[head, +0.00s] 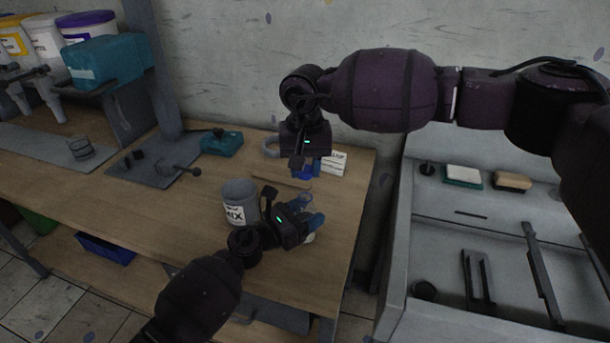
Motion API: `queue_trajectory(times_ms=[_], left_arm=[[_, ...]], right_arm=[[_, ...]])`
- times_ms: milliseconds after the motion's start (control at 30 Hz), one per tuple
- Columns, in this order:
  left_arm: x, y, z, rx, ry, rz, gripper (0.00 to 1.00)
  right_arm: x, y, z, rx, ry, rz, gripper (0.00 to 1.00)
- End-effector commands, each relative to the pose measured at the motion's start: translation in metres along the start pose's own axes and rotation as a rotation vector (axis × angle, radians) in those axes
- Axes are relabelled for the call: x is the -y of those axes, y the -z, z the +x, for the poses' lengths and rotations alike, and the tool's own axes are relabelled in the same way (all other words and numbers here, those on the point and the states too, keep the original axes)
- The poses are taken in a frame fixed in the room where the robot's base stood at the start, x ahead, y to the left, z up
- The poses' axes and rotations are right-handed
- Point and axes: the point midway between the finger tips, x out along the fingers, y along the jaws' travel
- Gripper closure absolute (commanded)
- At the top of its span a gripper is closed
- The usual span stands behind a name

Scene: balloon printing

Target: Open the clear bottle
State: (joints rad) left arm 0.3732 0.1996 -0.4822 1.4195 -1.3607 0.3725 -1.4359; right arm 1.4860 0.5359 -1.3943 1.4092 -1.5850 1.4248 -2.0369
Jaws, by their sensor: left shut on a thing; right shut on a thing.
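My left gripper (307,212) is low over the right part of the wooden table, with blue fingertips. It is shut on what seems to be the clear bottle, which is mostly hidden by the fingers. A small pale piece (310,238) shows just below them. My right gripper (305,172) points down, farther back and higher in the picture, apart from the left one. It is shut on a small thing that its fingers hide. I cannot tell whether that is the bottle's cap.
A grey MIX cup (239,203) stands just left of my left gripper. A white label card (334,163) is beside my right gripper. A teal box (221,143) and a metal stand (160,165) are farther left. A grey machine (480,205) stands right of the table (344,245).

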Motion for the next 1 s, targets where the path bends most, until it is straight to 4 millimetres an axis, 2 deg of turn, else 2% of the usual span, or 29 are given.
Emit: queue_trajectory(times_ms=[100,267,300,500,833,1000], left_arm=[[0.000,0.000,0.000,0.000,0.000,0.000,1.00],[0.000,0.000,0.000,0.000,0.000,0.000,1.00],[0.000,0.000,0.000,0.000,0.000,0.000,0.41],[0.000,0.000,0.000,0.000,0.000,0.000,0.13],[0.000,0.000,-0.003,0.000,0.000,0.000,0.13],[0.000,0.001,-0.023,-0.001,-0.001,0.002,0.13]], right_arm=[[0.000,0.000,-0.007,0.000,0.000,0.000,0.95],[0.000,0.000,-0.007,0.001,0.000,0.000,0.95],[0.000,0.000,-0.007,0.001,0.000,0.000,0.95],[0.000,0.000,-0.007,0.001,0.000,0.000,0.95],[0.000,0.000,-0.007,0.000,0.000,-0.001,0.95],[0.000,0.000,-0.007,0.000,0.000,-0.001,0.95]])
